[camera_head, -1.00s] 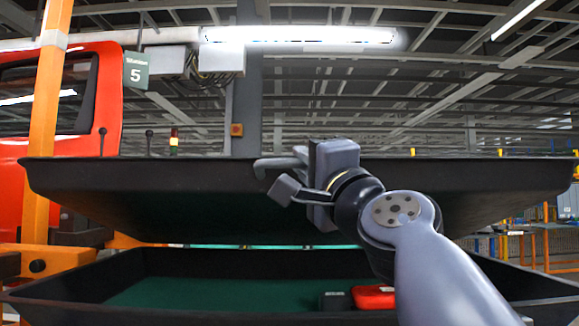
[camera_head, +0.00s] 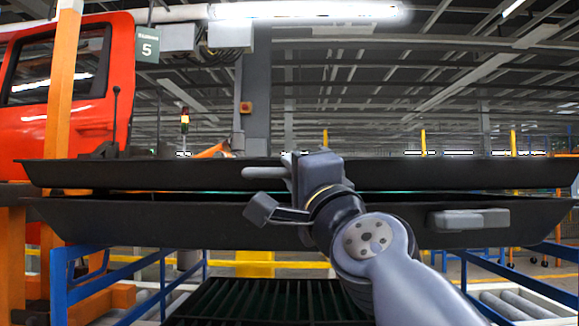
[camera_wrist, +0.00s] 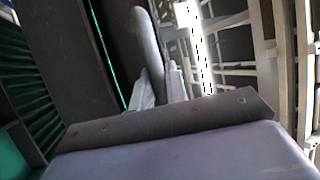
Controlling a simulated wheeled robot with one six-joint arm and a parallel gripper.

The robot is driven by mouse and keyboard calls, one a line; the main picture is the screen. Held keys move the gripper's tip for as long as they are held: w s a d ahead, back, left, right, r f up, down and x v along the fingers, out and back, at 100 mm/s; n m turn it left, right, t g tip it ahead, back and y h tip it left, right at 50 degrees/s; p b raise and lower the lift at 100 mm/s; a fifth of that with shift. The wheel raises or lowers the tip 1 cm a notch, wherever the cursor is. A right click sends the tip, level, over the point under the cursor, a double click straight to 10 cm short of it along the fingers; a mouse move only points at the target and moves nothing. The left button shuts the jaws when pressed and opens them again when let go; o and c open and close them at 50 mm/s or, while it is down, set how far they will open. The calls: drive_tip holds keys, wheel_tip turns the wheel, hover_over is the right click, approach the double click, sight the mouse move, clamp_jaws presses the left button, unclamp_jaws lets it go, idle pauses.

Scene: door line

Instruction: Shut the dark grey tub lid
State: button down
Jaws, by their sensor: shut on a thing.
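The dark grey lid (camera_head: 420,175) lies nearly level just above the dark grey tub (camera_head: 150,218). A thin gap with a green strip shows between them, also in the wrist view between lid (camera_wrist: 124,45) and tub wall (camera_wrist: 70,60). My gripper (camera_head: 291,170) is at the front edge of the lid, shut on the grey lid handle (camera_head: 262,173). In the wrist view the fingers (camera_wrist: 160,88) are on both sides of the curved handle (camera_wrist: 146,45). The tub's inside is hidden.
A grey latch-like piece (camera_head: 468,219) sits on the tub's front right. Blue rails (camera_head: 105,285) and rollers (camera_head: 510,303) are below. An orange post (camera_head: 62,120) and red vehicle door (camera_head: 95,110) stand at the left.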

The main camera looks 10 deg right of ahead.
drive_tip(key=shift+a+f+b, duration=0.1)
drive_tip(key=shift+f+b, duration=0.65)
drive_tip(key=shift+f, duration=0.8)
drive_tip(key=c, duration=1.7)
unclamp_jaws()
wheel_tip(320, 180, up, 10)
drive_tip(key=p, duration=0.9)
drive_tip(key=shift+s+r, duration=0.15)
drive_tip(key=shift+r, duration=0.1)
